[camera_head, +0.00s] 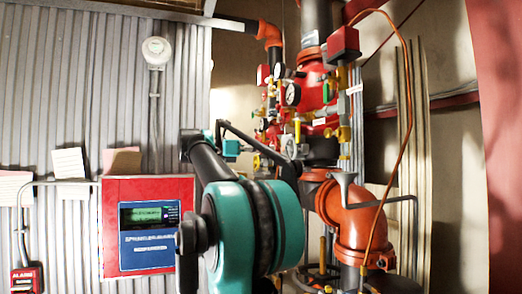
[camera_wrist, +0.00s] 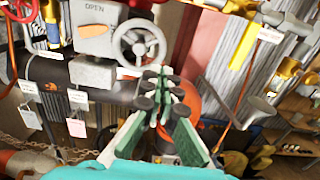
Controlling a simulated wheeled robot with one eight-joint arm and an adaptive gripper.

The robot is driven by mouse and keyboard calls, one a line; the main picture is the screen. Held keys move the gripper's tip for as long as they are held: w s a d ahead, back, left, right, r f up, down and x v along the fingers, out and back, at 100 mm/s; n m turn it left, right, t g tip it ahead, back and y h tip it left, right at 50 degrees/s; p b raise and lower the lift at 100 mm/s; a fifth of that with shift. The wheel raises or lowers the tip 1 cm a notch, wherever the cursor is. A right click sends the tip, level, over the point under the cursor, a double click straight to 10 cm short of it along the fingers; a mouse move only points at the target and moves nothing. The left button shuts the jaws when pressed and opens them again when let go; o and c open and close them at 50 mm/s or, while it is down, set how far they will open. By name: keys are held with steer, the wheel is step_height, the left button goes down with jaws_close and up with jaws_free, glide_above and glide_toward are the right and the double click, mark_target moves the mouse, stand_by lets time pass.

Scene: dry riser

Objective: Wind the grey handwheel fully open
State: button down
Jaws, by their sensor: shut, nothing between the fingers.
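The grey handwheel (camera_wrist: 139,46) shows in the upper middle of the wrist view, a round spoked wheel beside a pale grey box (camera_wrist: 94,32) marked OPEN with an orange indicator bar. My gripper (camera_wrist: 159,74) points up towards it in the wrist view. Its green and white fingers are together at the tips and hold nothing. The fingertips appear just below and right of the wheel's rim; I cannot tell whether they touch it.
A dark horizontal pipe (camera_wrist: 55,75) with hanging paper tags lies left of my fingers. An orange elbow pipe (camera_head: 353,225), a thin copper tube (camera_head: 409,120) and pressure gauges (camera_head: 292,94) crowd the riser. A red alarm panel (camera_head: 148,225) hangs on the corrugated wall at left.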

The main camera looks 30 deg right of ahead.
mark_target(294, 149)
steer(key=w+d+r, duration=0.1)
steer(key=d, duration=0.1)
steer(key=w+d+r, duration=0.1)
steer(key=d, duration=0.1)
steer(key=w+d+r, duration=0.1)
steer(key=shift+d+r, duration=0.3)
steer(key=shift+d, duration=0.1)
steer(key=w+f, duration=0.3)
steer(key=shift+d+f, duration=0.1)
steer(key=shift+d, duration=0.2)
steer(key=s+f, duration=0.3)
steer(key=shift+s+a+f, duration=0.15)
steer(key=shift+a+f, duration=0.15)
steer(key=shift+a, duration=0.1)
steer(key=s+r, duration=0.2)
steer(key=s, duration=0.1)
steer(key=shift+s+r, duration=0.2)
steer(key=shift+r, duration=0.15)
steer(key=shift+s+r, duration=0.35)
steer(key=shift+x, duration=0.8)
steer(key=shift+f, duration=0.15)
